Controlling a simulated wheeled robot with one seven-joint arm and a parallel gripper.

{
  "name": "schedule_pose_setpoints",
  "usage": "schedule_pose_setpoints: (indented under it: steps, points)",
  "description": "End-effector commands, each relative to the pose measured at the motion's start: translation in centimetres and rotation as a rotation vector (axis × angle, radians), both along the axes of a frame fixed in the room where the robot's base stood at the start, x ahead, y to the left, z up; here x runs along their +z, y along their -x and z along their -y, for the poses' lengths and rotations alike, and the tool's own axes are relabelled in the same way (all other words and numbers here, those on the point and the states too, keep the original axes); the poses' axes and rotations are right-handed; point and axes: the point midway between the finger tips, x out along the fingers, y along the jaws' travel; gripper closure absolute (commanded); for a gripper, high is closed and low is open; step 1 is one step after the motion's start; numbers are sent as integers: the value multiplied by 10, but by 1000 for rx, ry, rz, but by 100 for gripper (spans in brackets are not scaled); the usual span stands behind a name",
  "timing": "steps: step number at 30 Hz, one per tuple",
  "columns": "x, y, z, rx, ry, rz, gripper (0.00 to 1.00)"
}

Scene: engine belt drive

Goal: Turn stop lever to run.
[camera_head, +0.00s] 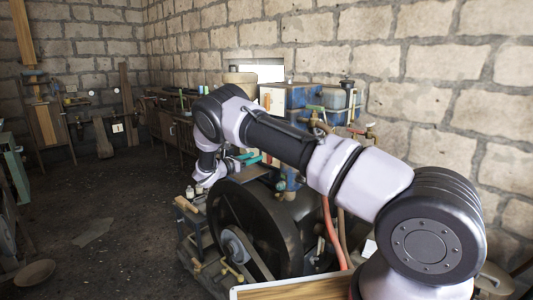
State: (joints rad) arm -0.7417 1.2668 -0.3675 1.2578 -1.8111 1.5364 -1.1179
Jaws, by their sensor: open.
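The engine stands in the middle, with a large black flywheel (255,228) facing me and blue parts (290,180) behind it. My arm reaches over it from the right and bends down at the wrist. I cannot pick out the stop lever for certain among the small parts there. The arm and wrist hide part of the engine's top, and I cannot tell whether the gripper touches anything.
A blue tank (337,100) and brass valves (318,123) stand behind my arm by the block wall. A red hose (333,235) runs down right of the flywheel. The floor (120,190) at left is mostly clear.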

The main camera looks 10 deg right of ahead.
Motion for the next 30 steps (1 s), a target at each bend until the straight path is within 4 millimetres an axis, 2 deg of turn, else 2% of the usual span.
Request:
schedule_pose_setpoints:
  steps: [6,12,17,25,26,27,30]
  points:
    - [0,-25,37,-5,-3,0,45]
    - [0,-43,60,-3,-4,0,45]
    - [0,-49,68,-2,-3,0,45]
    - [0,-50,70,-2,-3,0,45]
    - [0,-50,70,-2,-3,0,49]
    - [0,-50,70,-2,-3,0,64]
    - [0,-50,70,-2,-3,0,100]
